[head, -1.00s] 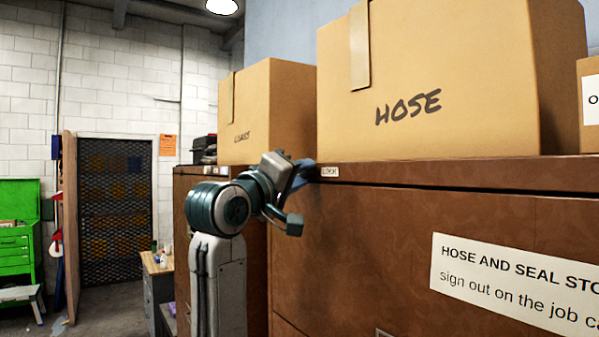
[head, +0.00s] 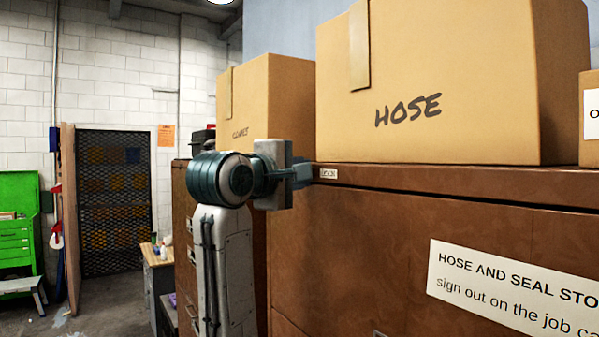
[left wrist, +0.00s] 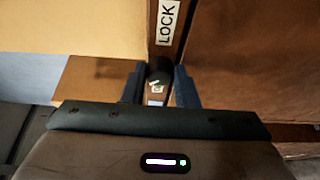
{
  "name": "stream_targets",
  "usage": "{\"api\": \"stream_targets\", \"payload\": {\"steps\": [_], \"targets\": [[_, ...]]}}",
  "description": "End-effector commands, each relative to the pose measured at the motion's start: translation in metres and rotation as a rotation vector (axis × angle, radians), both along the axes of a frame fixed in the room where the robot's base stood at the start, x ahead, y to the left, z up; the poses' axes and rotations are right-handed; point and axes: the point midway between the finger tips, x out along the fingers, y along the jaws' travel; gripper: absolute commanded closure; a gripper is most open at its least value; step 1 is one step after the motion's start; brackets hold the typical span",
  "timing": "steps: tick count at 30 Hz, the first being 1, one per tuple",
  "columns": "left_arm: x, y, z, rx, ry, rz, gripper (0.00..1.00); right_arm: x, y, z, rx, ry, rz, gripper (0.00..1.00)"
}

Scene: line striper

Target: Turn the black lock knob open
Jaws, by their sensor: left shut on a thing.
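The black lock knob (left wrist: 159,68) is at the edge of the brown cabinet, just below a white LOCK label (left wrist: 167,22) in the left wrist view. My left gripper (left wrist: 158,84) has one finger on each side of the knob and is shut on it. Small white marks show just below the knob, too small to read. In the head view my left gripper (head: 303,173) reaches the cabinet's front left edge beside the LOCK label (head: 328,174). The knob is hidden there behind the gripper. My right gripper is in neither view.
The brown cabinet (head: 370,260) fills the right side, with a HOSE box (head: 450,80) and a smaller box (head: 275,105) above. A large paper sign (head: 515,283) is on its front. Open floor (head: 110,300) lies at the left.

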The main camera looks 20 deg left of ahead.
Motion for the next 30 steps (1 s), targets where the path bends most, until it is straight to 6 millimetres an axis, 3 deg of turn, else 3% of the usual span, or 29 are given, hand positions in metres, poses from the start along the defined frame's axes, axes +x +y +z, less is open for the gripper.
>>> {"api": "stream_targets", "payload": {"steps": [13, 14, 17, 26, 30], "targets": [[0.000, 0.000, 0.000, -0.008, 0.006, 0.000, 0.96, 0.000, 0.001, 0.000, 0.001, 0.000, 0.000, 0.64], [0.000, 0.000, 0.000, -0.008, 0.006, 0.000, 0.71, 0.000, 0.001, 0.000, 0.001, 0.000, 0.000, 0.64], [0.000, 0.000, 0.000, -0.008, 0.006, 0.000, 0.52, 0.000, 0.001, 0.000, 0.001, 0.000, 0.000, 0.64], [-0.001, 0.000, 0.000, -0.007, 0.005, 0.000, 0.52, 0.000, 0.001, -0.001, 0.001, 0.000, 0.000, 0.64], [-0.013, 0.004, -0.003, -0.007, 0.003, 0.001, 0.52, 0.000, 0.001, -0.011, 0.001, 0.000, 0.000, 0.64]]}}
